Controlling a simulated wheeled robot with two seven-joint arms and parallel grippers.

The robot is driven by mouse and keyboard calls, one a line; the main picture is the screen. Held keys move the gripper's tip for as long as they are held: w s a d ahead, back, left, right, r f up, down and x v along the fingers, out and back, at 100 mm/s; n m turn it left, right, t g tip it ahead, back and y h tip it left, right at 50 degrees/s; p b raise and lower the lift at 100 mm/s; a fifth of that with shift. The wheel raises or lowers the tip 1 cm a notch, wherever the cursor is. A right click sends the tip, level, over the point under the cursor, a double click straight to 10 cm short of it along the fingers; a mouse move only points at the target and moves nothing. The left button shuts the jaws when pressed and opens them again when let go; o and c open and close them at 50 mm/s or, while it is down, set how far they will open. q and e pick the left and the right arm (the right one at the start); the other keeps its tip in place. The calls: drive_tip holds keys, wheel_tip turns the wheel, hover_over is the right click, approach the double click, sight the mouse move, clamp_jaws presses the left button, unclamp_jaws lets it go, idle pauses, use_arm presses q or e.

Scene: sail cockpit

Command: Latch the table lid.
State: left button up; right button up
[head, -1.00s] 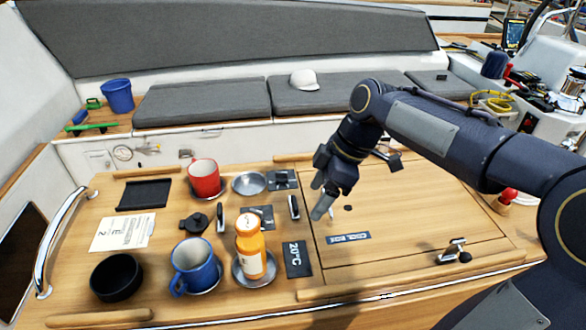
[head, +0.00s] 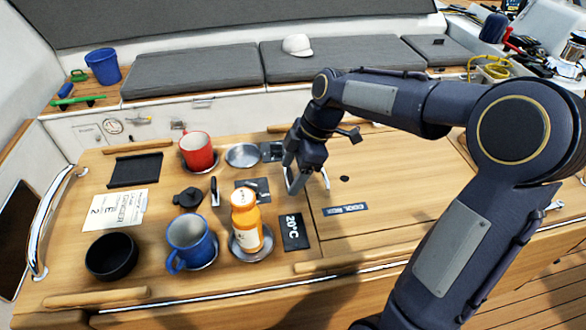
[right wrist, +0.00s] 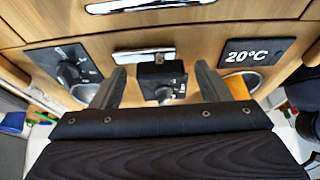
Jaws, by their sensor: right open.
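The wooden table lid (head: 400,185), with a "COOL BOX" label (head: 347,209), looks flat and flush with the tabletop. My right gripper (head: 306,185) is open at the lid's left edge, its fingers pointing down, and it holds nothing visible. In the right wrist view, a black block with a knob (right wrist: 161,84) shows between the open fingers (right wrist: 158,80), with a chrome bar (right wrist: 145,54) just beyond; I cannot tell whether the fingers touch either. The lid's front right part is hidden behind my right arm. My left gripper is not in view.
A black bowl (head: 112,257) is at the front left. The visible lid top is mostly clear.

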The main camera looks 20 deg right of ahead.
drive_tip(key=c, duration=1)
